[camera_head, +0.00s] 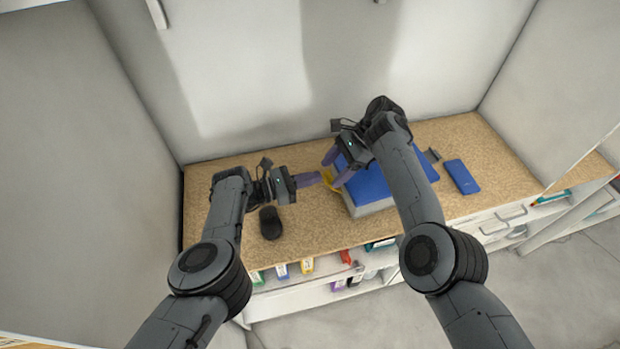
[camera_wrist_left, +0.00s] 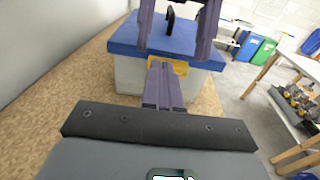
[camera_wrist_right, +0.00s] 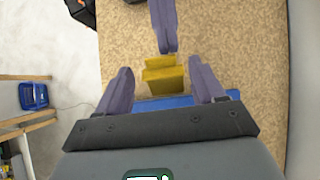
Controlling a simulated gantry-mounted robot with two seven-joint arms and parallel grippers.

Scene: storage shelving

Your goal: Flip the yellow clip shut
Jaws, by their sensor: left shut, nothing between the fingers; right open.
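The yellow clip (camera_head: 329,182) is on the left side of a grey box (camera_head: 372,208) with a blue lid (camera_head: 402,174). In the right wrist view the clip (camera_wrist_right: 163,80) sticks out past the lid's edge. My left gripper (camera_head: 318,178) is shut and empty, its tips right at the clip; in the left wrist view they partly hide the clip (camera_wrist_left: 181,68). Whether they touch it I cannot tell. My right gripper (camera_head: 331,168) is open above the lid's clip side. In the right wrist view its fingers (camera_wrist_right: 162,70) stand either side of the clip, apart from it.
A black mouse-like object (camera_head: 270,222) lies on the speckled tabletop (camera_head: 310,225) below my left gripper. A blue flat item (camera_head: 462,176) lies right of the box. Walls stand behind and at the left.

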